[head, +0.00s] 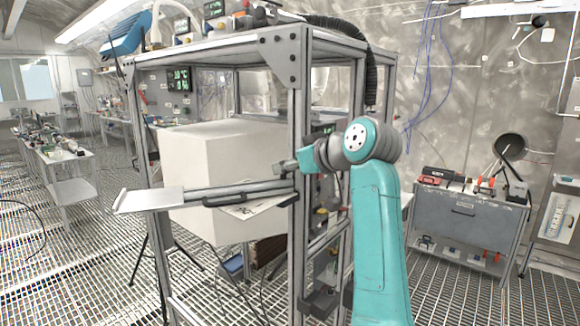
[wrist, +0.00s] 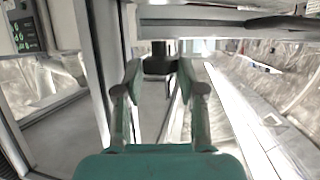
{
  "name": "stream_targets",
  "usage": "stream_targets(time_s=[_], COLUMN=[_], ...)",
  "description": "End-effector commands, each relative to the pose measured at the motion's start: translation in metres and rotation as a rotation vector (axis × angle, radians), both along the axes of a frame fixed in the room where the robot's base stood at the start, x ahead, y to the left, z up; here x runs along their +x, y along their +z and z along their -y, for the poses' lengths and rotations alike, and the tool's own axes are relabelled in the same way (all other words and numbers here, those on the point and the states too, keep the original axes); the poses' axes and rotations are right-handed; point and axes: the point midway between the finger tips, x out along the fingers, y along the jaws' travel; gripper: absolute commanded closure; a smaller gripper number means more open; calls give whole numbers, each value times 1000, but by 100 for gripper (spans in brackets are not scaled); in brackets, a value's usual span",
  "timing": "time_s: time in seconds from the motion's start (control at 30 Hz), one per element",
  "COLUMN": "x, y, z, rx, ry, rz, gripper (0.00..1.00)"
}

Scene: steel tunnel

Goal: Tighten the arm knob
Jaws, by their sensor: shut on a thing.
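The dark arm knob (wrist: 158,62) hangs below a grey metal bar in the wrist view. My gripper (wrist: 158,72) has one teal finger on each side of the knob and is shut on it. In the head view my gripper (head: 287,167) reaches left to the front upright of the metal frame, just above the horizontal rail arm (head: 225,193). The knob cannot be made out in the head view. How far it is turned cannot be told.
A tall aluminium frame (head: 298,110) stands close around my gripper. A large white box (head: 215,150) sits behind the rail, and a flat plate (head: 150,200) sticks out at its left end. A grey cabinet (head: 468,220) stands at the right. The grated floor between is open.

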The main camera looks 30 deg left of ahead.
Motion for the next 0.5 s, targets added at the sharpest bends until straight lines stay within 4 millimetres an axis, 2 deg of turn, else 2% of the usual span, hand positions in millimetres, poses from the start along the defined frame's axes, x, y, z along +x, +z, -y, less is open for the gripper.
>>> stream_targets(time_s=[0.5], x=[-12], y=[1], z=[-7], rx=[3], ry=[-452], rz=[2], gripper=[95])
